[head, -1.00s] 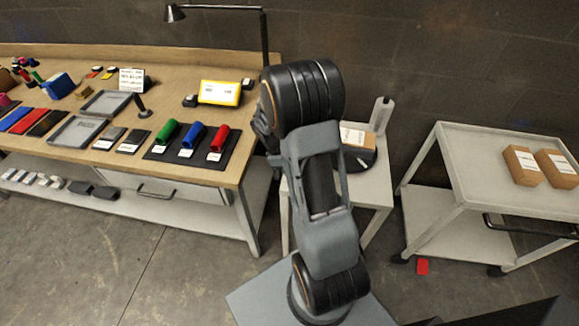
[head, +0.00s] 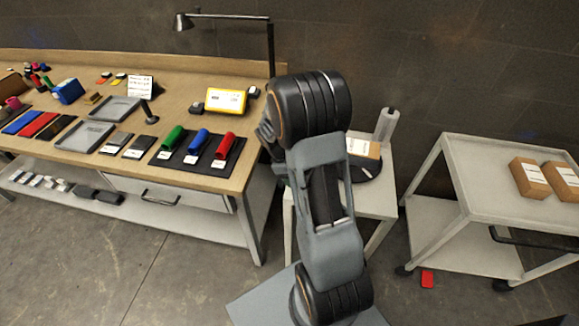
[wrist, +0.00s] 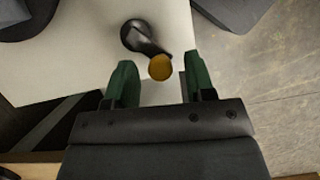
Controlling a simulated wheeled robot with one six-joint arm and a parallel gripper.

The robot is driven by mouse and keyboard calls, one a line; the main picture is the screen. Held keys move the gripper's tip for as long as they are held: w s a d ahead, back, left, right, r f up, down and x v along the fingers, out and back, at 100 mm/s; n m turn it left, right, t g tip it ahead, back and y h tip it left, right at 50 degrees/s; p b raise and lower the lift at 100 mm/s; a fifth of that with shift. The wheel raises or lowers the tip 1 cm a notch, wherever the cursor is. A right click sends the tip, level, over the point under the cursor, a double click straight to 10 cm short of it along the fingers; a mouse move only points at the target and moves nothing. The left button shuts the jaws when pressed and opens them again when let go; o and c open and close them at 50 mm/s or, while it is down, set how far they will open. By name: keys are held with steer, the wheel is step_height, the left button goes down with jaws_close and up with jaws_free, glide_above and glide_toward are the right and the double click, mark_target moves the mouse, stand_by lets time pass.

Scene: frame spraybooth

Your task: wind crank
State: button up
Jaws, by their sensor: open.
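The crank shows in the wrist view as a dark hub and arm (wrist: 140,36) with a round orange-yellow knob (wrist: 160,68) at its end, over a pale tabletop. My gripper (wrist: 160,80) is open, with one green-padded finger on each side of the knob in the picture. Gaps show between the knob and both fingers; I cannot tell the height difference. In the head view my arm hides the gripper and the crank.
A pale small table (head: 375,195) stands behind my arm, with a labelled box (head: 362,147) and a grey cylinder (head: 386,125) on it. A wooden workbench (head: 180,95) is at left. A white cart (head: 480,200) with two boxes is at right. A red item (head: 427,278) lies on the floor.

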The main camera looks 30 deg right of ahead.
steer(key=v, duration=1.3)
steer(key=shift+r, duration=0.2)
